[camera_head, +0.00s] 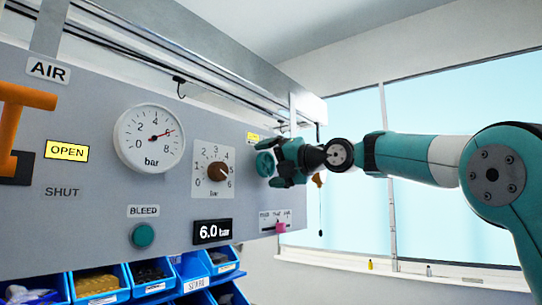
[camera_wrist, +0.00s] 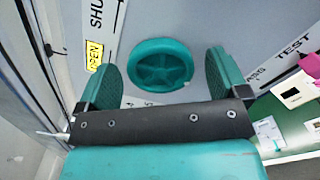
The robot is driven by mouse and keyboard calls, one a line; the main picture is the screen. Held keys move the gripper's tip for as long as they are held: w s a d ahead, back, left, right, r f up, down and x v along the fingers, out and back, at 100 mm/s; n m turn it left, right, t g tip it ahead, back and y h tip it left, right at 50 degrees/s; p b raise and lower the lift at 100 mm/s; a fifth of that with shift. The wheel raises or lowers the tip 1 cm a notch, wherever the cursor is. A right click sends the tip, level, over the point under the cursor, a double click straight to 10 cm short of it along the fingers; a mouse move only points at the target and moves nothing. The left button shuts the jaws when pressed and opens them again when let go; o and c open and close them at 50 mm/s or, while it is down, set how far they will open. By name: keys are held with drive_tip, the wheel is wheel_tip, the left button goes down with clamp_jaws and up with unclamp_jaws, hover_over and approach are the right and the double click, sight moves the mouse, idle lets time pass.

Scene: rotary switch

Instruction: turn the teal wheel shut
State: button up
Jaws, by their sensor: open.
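The teal wheel (camera_head: 264,163) is on the grey panel, toward its right end. In the wrist view the wheel (camera_wrist: 160,66) faces me, round and spoked, with a small pale mark on its lower right rim. My gripper (camera_head: 279,165) is open in front of the wheel. In the wrist view one finger is left of the wheel and the other right, with visible gaps to the rim. Whether the fingertips reach the wheel's depth is unclear. A yellow OPEN label (camera_wrist: 94,55) and part of a SHUT label (camera_wrist: 97,14) are left of the wheel.
The panel also carries an orange lever (camera_head: 22,125), a pressure gauge (camera_head: 150,138), a brown knob (camera_head: 217,171), a 6.0 bar display (camera_head: 212,231) and a bleed button (camera_head: 143,236). A pink slider (camera_head: 281,227) sits below my gripper. Blue bins (camera_head: 150,278) are underneath.

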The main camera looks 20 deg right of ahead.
drive_tip(key=shift+w, duration=0.1)
drive_tip(key=c, duration=0.9)
